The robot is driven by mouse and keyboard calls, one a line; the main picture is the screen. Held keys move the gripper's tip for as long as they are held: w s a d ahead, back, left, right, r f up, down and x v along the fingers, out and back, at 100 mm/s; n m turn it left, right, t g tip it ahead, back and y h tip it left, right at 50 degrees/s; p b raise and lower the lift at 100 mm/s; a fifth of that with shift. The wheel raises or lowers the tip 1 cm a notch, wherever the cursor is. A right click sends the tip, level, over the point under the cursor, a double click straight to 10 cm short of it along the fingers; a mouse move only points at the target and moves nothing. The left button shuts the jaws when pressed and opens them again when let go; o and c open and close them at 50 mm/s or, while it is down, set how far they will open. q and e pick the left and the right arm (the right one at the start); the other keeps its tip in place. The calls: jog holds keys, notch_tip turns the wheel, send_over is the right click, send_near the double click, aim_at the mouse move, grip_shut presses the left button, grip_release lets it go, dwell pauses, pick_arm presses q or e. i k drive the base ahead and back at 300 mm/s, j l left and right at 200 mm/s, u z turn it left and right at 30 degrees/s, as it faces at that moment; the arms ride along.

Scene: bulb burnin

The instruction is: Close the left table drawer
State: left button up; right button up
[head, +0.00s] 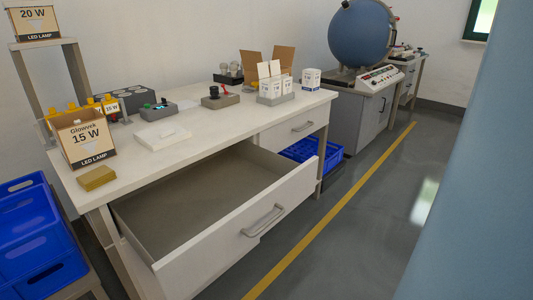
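The left table drawer (233,243) is pulled far out from under the white table (190,147). Its white front panel carries a grey bar handle (263,220), and its grey inside looks empty. A second drawer (293,129) to the right, with its own handle, sits flush under the tabletop. Neither of my grippers shows in the head view, so nothing touches the open drawer in this view.
Blue crates (32,235) stand at the left. A blue crate (306,149) sits below the right drawer. Boxes and small devices stand on the tabletop. Grey floor with a yellow line (345,187) lies clear in front. A blue surface (475,190) blocks the right side.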

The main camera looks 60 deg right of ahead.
aim_at(185, 224)
jog(key=z, duration=1.6)
